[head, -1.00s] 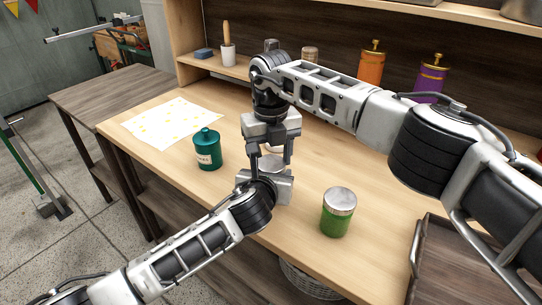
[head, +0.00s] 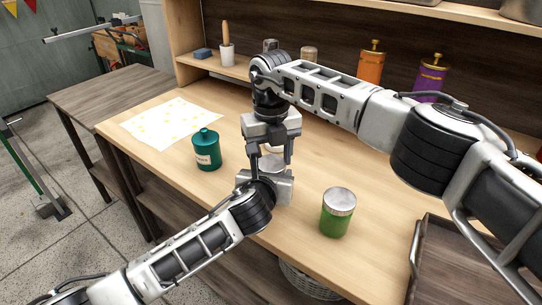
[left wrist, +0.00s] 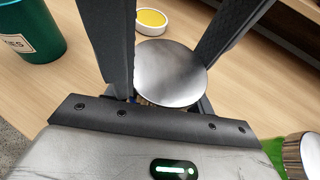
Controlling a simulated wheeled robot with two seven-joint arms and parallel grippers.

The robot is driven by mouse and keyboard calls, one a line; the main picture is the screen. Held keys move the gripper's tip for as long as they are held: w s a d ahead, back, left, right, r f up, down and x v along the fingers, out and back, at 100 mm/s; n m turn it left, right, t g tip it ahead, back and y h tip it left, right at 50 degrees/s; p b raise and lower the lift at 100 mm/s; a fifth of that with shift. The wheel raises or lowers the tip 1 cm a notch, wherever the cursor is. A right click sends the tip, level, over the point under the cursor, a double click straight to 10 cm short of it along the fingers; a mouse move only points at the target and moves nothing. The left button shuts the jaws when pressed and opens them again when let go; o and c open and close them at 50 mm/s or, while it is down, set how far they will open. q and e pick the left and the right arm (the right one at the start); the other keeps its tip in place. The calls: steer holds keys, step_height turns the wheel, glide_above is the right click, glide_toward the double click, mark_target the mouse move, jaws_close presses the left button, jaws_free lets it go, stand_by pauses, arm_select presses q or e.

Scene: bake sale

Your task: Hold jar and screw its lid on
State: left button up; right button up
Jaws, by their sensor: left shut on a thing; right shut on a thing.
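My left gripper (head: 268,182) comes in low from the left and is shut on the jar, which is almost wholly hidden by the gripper. The jar's round silver lid (left wrist: 170,73) shows from above in the left wrist view, and a sliver of it shows in the head view (head: 271,161). My right gripper (head: 272,158) points straight down from above, its dark fingers on two sides of the lid, shut on it. The lid looks roughly level. The seam between lid and jar is hidden, so how they meet cannot be told.
A teal canister (head: 206,152) stands left of the grippers and a green jar with a silver lid (head: 337,215) to the right. A white dish with yellow content (left wrist: 152,18) is behind the lid. A patterned paper (head: 170,122) lies at the back left. A dark tray (head: 455,262) is front right.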

steer(key=shift+s+d+f, duration=0.1)
steer(key=shift+d+f, duration=0.2)
steer(key=shift+f, duration=0.45)
stand_by(0.6)
steer(key=shift+r, duration=0.2)
steer(key=shift+s+a+r, duration=0.2)
steer(key=shift+s, duration=0.05)
stand_by(0.9)
